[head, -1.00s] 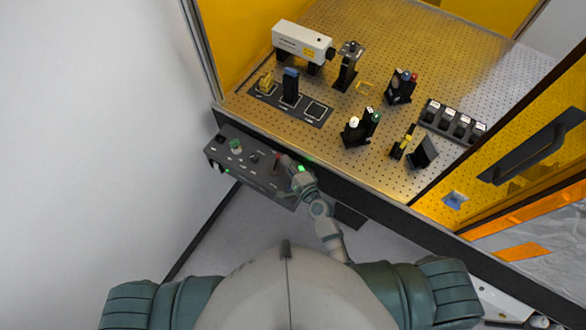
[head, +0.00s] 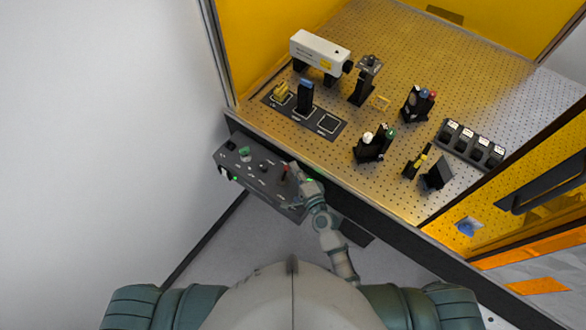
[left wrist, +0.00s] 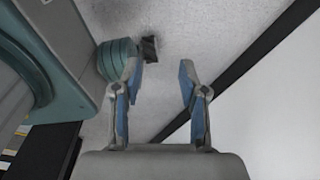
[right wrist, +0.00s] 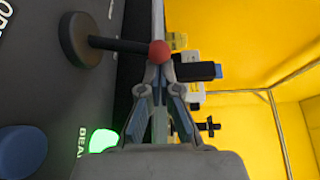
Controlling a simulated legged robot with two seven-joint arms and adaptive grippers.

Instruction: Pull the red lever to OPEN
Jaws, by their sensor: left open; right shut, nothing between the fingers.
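The red lever (head: 284,171) stands on the dark control panel (head: 226,160) at the front left of the optical table. In the right wrist view its red ball knob (right wrist: 159,52) tops a dark shaft rising from a round base (right wrist: 80,40). My right gripper (right wrist: 160,75) is shut and empty, its fingertips right by the knob; I cannot tell whether they touch. In the head view the right gripper (head: 295,170) is just right of the lever. Part of an "OPE" label shows near the lever base. My left gripper (left wrist: 160,68) is open and empty above the floor.
A lit green button (right wrist: 103,140) and a blue button (right wrist: 22,150) are on the panel near the lever. The perforated optical table (head: 400,75) behind holds a white instrument (head: 320,52) and several optics mounts. A white wall (head: 100,120) is at left.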

